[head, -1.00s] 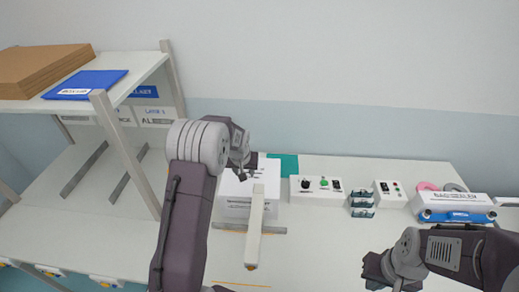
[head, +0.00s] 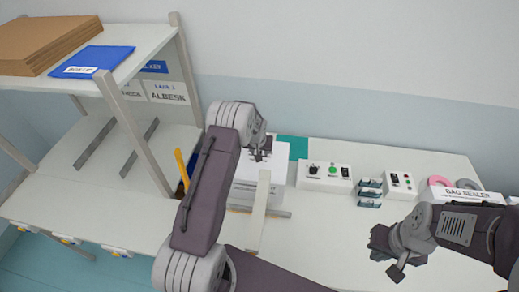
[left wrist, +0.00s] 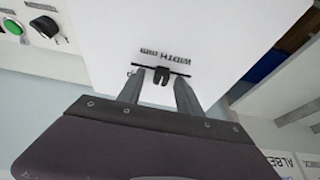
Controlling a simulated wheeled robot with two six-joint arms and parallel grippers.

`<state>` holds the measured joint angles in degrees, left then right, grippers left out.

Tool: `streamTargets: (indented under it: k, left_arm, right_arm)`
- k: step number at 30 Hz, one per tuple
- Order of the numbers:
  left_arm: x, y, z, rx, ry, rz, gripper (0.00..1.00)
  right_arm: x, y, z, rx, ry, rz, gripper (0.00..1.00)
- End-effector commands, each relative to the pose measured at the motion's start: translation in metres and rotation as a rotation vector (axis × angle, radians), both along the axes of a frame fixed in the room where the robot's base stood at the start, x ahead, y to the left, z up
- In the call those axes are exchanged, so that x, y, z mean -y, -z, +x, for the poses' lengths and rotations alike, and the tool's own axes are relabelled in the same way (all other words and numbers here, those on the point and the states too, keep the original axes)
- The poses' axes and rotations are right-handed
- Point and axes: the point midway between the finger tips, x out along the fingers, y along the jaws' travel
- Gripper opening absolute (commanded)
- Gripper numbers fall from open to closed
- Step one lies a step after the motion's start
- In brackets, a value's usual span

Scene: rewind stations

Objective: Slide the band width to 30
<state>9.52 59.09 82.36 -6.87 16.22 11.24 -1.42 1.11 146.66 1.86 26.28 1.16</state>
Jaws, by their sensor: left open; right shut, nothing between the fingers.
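The width slider is a small black knob (left wrist: 162,76) on a dark slot in a white face, with upside-down "WIDTH mm" lettering beside it in the left wrist view. No scale numbers are readable. My left gripper (left wrist: 160,86) is open, with one finger on each side of the knob; I cannot tell whether either touches it. In the head view my left gripper (head: 262,152) is over the far part of the white machine (head: 242,193), and the slider is hidden there. My right gripper (head: 382,248) is shut and empty over the table at the right.
A long pale bar (head: 259,208) lies over the machine's front. A control box (head: 324,179) with a knob and green button stands to its right, then blue-grey holders (head: 369,192) and a bag sealer (head: 458,194). A shelf (head: 150,52) stands at left.

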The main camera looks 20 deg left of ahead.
Motion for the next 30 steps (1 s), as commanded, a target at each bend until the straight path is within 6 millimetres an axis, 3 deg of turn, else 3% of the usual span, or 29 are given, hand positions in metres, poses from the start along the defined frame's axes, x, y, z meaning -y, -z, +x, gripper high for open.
streamTargets:
  k: [7,12,30]
  left_arm:
    - [-0.0003,0.0021,0.0007,0.0,0.0,0.0,0.42]
    - [-0.0002,0.002,0.0006,0.0,0.0,0.0,0.0]
    - [-0.0002,0.0016,0.0011,0.002,0.0,0.001,0.0]
  right_arm:
    - [0.0,-0.0002,-0.0001,0.0,0.0,0.0,0.0]
    - [0.0,-0.0002,-0.0001,0.0,0.0,0.0,0.0]
    - [0.0,-0.0001,-0.0001,0.0,0.0,0.0,0.0]
